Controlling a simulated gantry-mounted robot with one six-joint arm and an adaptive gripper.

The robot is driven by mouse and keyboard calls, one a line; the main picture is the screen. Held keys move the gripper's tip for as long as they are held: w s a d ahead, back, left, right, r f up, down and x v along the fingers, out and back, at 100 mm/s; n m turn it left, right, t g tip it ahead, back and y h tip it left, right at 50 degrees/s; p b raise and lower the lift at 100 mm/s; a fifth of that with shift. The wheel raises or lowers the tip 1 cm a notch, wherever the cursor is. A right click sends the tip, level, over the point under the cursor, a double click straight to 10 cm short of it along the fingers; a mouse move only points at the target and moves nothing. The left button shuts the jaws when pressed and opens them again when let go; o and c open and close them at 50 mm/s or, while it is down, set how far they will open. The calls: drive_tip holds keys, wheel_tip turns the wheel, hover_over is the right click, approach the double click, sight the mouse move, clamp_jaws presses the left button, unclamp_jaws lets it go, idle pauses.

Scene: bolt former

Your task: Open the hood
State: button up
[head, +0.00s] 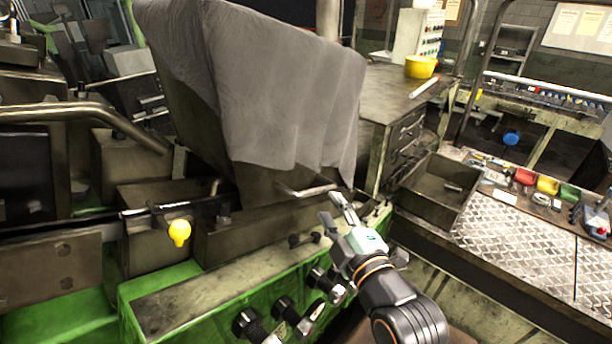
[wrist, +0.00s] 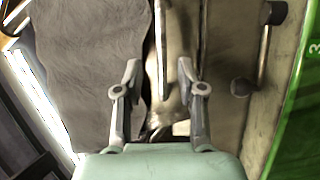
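The hood (head: 225,150) is a large dark metal cover, tilted, with a grey cloth (head: 275,85) draped over its top and front. A bent metal handle (head: 305,190) sticks out at its lower front edge. My gripper (head: 331,208) is just right of and below the handle, fingers pointing toward it. In the wrist view my gripper (wrist: 159,80) is open, with its two fingers apart. A narrow metal bar, apparently the handle (wrist: 160,45), shows ahead between the fingers. The cloth (wrist: 90,60) lies to its left. I see no contact with the handle.
The green machine bed (head: 200,295) with black levers (head: 285,310) lies below the gripper. An open metal box (head: 440,190) and a workbench (head: 520,240) with small coloured bins are at right. A cabinet (head: 405,140) stands behind.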

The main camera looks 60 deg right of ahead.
sight(320, 192)
drive_tip(key=x, duration=0.7)
drive_tip(key=shift+w+f+p, duration=0.1)
drive_tip(key=shift+p, duration=0.3)
drive_tip(key=shift+c, duration=0.2)
clamp_jaws()
